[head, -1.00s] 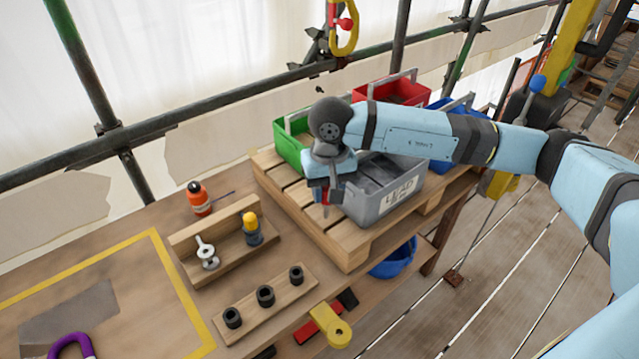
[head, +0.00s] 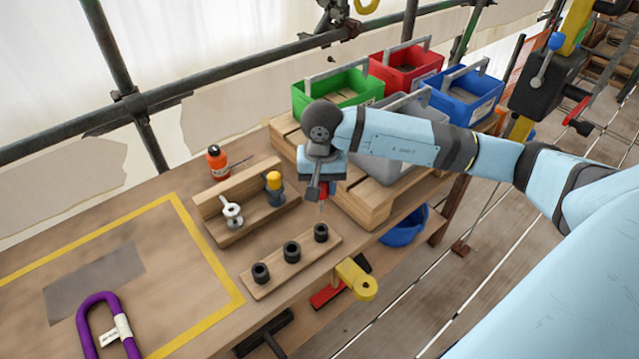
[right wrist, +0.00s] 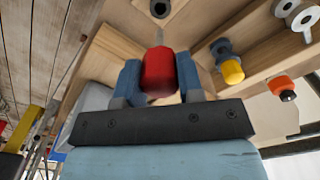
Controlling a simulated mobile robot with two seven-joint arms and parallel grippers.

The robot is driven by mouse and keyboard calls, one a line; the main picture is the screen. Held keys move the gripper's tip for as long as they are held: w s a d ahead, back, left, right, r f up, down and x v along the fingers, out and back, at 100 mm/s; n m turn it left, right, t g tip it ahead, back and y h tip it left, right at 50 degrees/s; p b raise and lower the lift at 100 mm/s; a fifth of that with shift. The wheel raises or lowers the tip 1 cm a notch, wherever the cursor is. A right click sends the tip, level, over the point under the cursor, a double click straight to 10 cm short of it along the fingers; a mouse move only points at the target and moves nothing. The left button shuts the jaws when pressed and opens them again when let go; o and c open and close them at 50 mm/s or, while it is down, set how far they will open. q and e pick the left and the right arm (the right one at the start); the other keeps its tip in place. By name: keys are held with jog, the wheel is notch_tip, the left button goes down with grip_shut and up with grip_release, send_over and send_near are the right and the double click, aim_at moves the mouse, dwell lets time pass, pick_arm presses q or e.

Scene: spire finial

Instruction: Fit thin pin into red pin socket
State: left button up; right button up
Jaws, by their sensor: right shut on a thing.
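My right gripper (head: 322,188) is shut on the red-handled thin pin (right wrist: 159,68). Its thin metal shaft (head: 322,206) points down, and the handle sits between both fingers in the right wrist view. A wooden strip (head: 271,281) on the bench carries three black sockets. The pin tip is just above the right-hand socket (head: 321,232), apart from it in the head view. That socket also shows at the top of the right wrist view (right wrist: 160,9), ahead of the shaft. No red marking is visible on the sockets. My left gripper is out of view.
A wooden rack (head: 222,235) behind the strip holds a yellow-topped pin (head: 274,188) and a pale metal one (head: 231,212). An orange bottle (head: 217,162) stands behind it. A pallet (head: 362,208) with totes is at right. A yellow-and-red clamp (head: 356,281) sits at the bench edge.

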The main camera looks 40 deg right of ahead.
aim_at(321, 211)
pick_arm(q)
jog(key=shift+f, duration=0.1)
pick_arm(e)
jog(key=shift+b, duration=0.35)
jog(key=shift+f+b, duration=0.5)
notch_tip(321, 211, down, 4)
jog(key=b, duration=0.4)
jog(key=shift+f, duration=0.35)
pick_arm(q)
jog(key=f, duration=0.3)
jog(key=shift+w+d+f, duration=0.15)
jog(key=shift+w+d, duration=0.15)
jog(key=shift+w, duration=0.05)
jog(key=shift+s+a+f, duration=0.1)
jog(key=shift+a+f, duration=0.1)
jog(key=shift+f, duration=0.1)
